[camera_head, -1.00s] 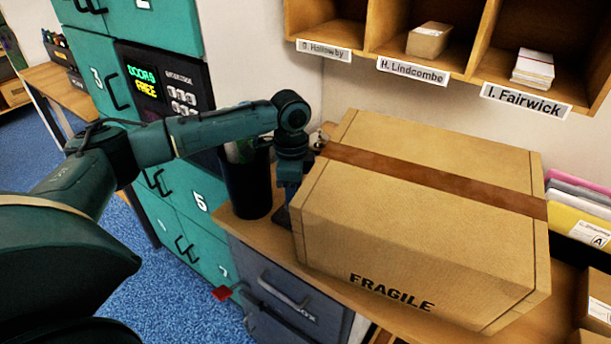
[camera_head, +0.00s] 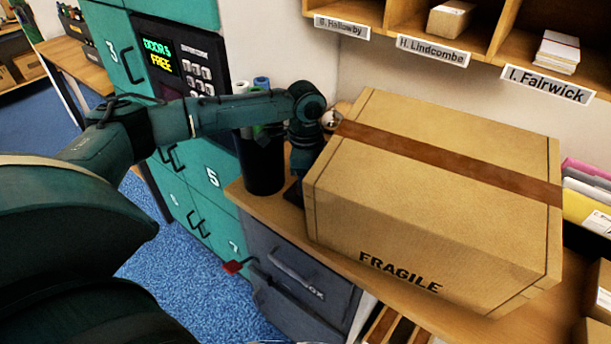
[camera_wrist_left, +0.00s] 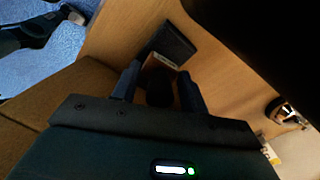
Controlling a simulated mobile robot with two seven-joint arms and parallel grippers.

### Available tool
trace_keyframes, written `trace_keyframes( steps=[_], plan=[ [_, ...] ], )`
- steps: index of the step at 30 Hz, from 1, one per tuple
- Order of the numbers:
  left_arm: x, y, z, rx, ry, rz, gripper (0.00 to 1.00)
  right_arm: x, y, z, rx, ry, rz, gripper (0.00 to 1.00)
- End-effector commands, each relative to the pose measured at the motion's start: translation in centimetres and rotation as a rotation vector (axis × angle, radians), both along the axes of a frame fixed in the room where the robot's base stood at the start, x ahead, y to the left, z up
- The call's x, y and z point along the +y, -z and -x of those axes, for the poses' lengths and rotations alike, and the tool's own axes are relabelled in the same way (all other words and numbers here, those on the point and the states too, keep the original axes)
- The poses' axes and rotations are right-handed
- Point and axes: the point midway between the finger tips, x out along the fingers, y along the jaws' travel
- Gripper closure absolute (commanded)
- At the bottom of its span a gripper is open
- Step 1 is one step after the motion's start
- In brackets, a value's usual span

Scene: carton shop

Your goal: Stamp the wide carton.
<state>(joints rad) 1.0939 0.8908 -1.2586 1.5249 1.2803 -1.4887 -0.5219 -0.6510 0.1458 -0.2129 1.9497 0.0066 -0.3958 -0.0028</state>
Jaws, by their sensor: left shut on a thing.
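The wide carton (camera_head: 430,190) is a large closed brown box with a brown tape strip and FRAGILE on its front, standing on the counter. My left gripper (camera_head: 297,183) points down close beside its left end, its fingertips mostly hidden in the head view. In the left wrist view my left gripper (camera_wrist_left: 160,85) is shut on the stamp (camera_wrist_left: 160,90), seen as a dark round handle with a wooden block (camera_wrist_left: 158,62) beyond it. A dark flat pad (camera_wrist_left: 173,42) lies on the counter right by the block; whether they touch is unclear.
A dark cup with pens (camera_head: 262,165) stands just left of my gripper. A small round metallic thing (camera_head: 331,118) sits behind it. Labelled pigeonholes (camera_head: 485,30) hang above the carton. A file holder (camera_head: 590,195) and small cartons stand at right. Teal lockers (camera_head: 215,180) are left.

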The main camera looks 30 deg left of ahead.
Motion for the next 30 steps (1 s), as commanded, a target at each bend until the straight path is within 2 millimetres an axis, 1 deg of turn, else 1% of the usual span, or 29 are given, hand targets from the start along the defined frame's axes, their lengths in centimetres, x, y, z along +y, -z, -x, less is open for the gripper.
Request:
trace_keyframes(
  steps=[11,30],
  plan=[
    [-0.02,0.06,-0.01,0.000,0.000,0.000,0.71,0.03,-0.05,-0.10,-0.002,0.000,-0.001,0.08],
    [-0.01,0.82,-0.03,-0.001,0.000,0.000,0.71,0.06,0.03,-0.15,-0.002,0.001,-0.002,0.08]
  ],
)
